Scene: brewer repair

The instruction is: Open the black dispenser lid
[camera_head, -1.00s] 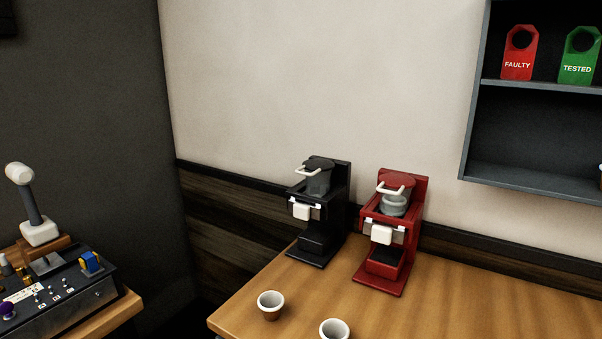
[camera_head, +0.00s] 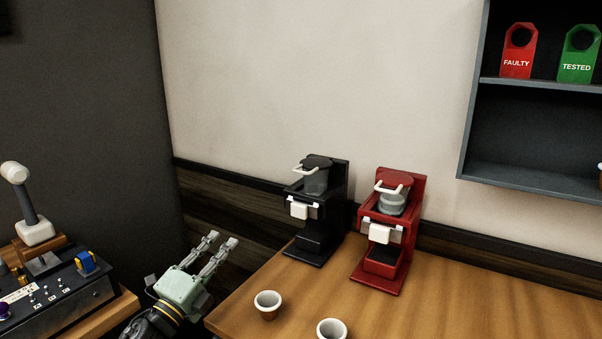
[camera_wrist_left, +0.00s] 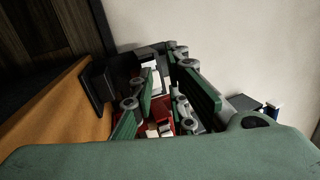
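The black dispenser (camera_head: 312,232) stands on the wooden table against the wall. Its black lid (camera_head: 317,161) is down on the clear container (camera_head: 316,182), with a white handle (camera_head: 304,170) at its left front. My left gripper (camera_head: 222,240) is open and empty, left of the black dispenser and lower than its lid, near the table's left edge. In the left wrist view the open fingers (camera_wrist_left: 165,85) point toward the dispensers, and the black dispenser (camera_wrist_left: 97,88) is partly hidden behind them. My right gripper is in neither view.
A red dispenser (camera_head: 385,262) stands just right of the black one. Two cups (camera_head: 267,304) (camera_head: 332,330) stand at the table's front. A control box (camera_head: 60,305) is at the left. A shelf (camera_head: 530,180) with red and green tags hangs upper right. The table's right side (camera_head: 480,300) is clear.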

